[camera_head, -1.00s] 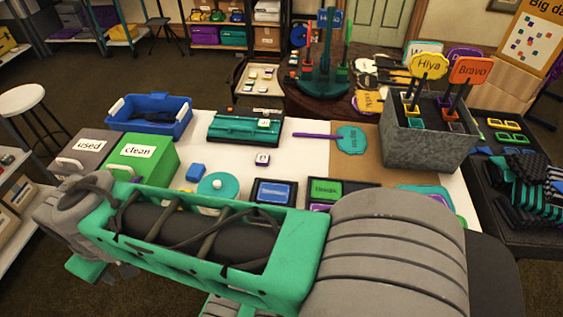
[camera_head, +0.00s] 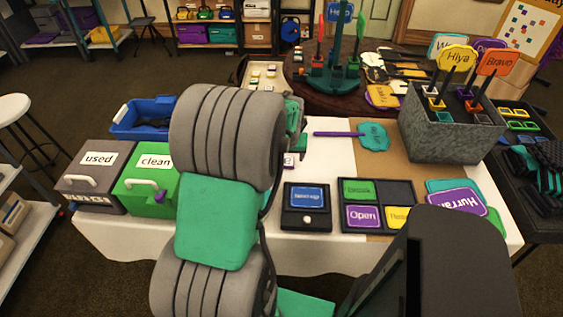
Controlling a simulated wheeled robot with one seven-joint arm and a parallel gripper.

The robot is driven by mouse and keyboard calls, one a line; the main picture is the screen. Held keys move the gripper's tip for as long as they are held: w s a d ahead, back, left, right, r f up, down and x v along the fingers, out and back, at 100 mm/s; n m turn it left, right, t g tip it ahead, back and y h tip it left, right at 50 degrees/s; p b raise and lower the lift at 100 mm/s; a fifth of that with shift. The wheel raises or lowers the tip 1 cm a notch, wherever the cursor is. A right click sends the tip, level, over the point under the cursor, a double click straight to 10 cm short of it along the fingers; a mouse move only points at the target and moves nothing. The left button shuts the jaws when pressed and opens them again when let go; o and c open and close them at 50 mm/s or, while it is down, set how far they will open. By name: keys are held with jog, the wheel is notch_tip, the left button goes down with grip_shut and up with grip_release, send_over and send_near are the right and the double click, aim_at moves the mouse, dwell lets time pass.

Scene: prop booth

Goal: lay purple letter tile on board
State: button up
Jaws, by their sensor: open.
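A small pale tile with purple edges (camera_head: 289,160) lies on the white tabletop, just right of my arm, which covers part of it. It looks like the purple letter tile; its letter is not readable now. The teal-and-black board behind it is hidden by my raised arm. My arm rises from the bottom centre across the left middle of the table. Its far end is behind the large grey joint, so my gripper's fingers do not show, nor anything they may hold.
A green "clean" box (camera_head: 150,190), a grey "used" box (camera_head: 95,188) and a blue bin (camera_head: 130,118) stand left. A black sign tray (camera_head: 398,187) and a blue-sign device (camera_head: 306,222) lie front right. A grey planter of signs (camera_head: 450,135) stands right.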

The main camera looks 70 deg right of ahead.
aim_at(287, 161)
jog(key=x, duration=0.6)
jog(key=shift+w+d+p, duration=0.1)
jog(key=shift+d+p, duration=0.2)
jog(key=shift+d, duration=0.1)
jog(key=shift+c, duration=0.4)
grip_shut()
